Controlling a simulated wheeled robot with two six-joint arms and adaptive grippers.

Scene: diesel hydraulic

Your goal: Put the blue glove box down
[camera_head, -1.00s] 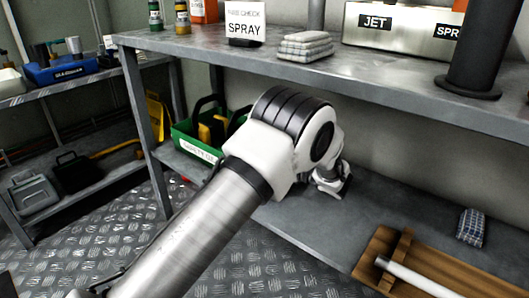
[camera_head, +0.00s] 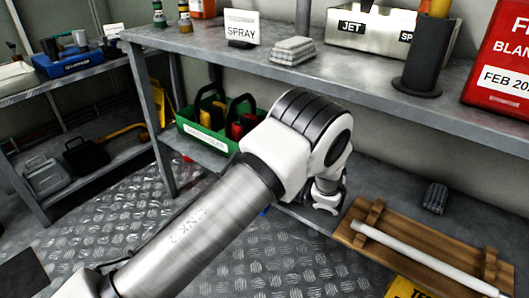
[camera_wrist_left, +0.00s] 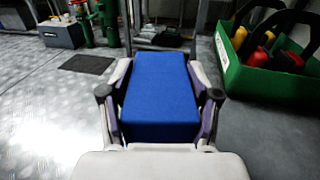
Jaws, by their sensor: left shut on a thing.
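The blue glove box (camera_wrist_left: 160,85) is a plain blue block in the left wrist view. My left gripper (camera_wrist_left: 159,98) is shut on it, with one finger along each side. In the head view my left arm reaches in from the lower left and hides most of the gripper. A small blue patch (camera_head: 264,211) shows under the arm, probably part of the box. What lies directly beneath the box is not clear. My right gripper is not in view.
A green bin (camera_head: 207,136) with red and yellow containers stands on the lower shelf; it also shows in the wrist view (camera_wrist_left: 247,75). A wooden rack (camera_head: 405,245) with a white tube is at right. The upper shelf (camera_head: 380,92) overhangs. Patterned metal floor (camera_head: 250,262) is clear.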

